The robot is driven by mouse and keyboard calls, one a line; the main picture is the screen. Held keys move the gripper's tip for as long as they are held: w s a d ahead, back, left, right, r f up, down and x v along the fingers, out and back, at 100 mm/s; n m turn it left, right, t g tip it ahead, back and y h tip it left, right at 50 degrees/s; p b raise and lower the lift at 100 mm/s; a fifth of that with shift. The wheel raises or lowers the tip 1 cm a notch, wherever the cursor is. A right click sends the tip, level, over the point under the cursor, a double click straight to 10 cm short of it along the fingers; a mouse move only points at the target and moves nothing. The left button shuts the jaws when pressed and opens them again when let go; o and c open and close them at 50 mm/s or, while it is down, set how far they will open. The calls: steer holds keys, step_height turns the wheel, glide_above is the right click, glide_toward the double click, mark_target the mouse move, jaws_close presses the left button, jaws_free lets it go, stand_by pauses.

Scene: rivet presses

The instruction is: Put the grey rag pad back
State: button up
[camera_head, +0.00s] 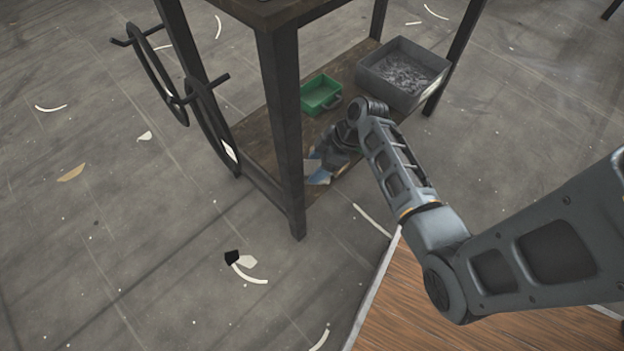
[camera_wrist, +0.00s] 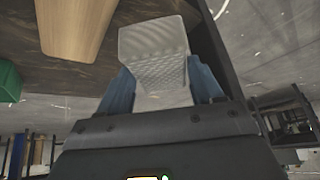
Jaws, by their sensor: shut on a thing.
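The light grey rag pad (camera_wrist: 153,42), a block with a textured face, is held between the blue fingertips of my gripper (camera_wrist: 161,84) in the wrist view. In the head view my gripper (camera_head: 318,167) reaches in over the lower wooden shelf (camera_head: 262,143) of the dark metal table, behind its front leg. The gripper is shut on the pad. The pad does not show clearly in the head view. I cannot tell whether it touches the shelf board.
A green tray (camera_head: 320,92) and a grey metal bin (camera_head: 425,90) of small parts stand on the shelf. A tan wooden piece (camera_wrist: 78,25) lies beside the pad in the wrist view. The table leg (camera_head: 282,120) stands close to my gripper.

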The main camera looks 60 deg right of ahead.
steer(key=shift+w+a+f, duration=0.4)
steer(key=shift+a+f, duration=0.1)
steer(key=shift+a, duration=0.15)
steer(key=shift+f, duration=0.2)
steer(key=shift+f+b, duration=1.2)
steer(key=shift+f, duration=0.55)
steer(key=shift+f, duration=0.2)
steer(key=o, duration=1.1)
steer(key=shift+r, duration=0.1)
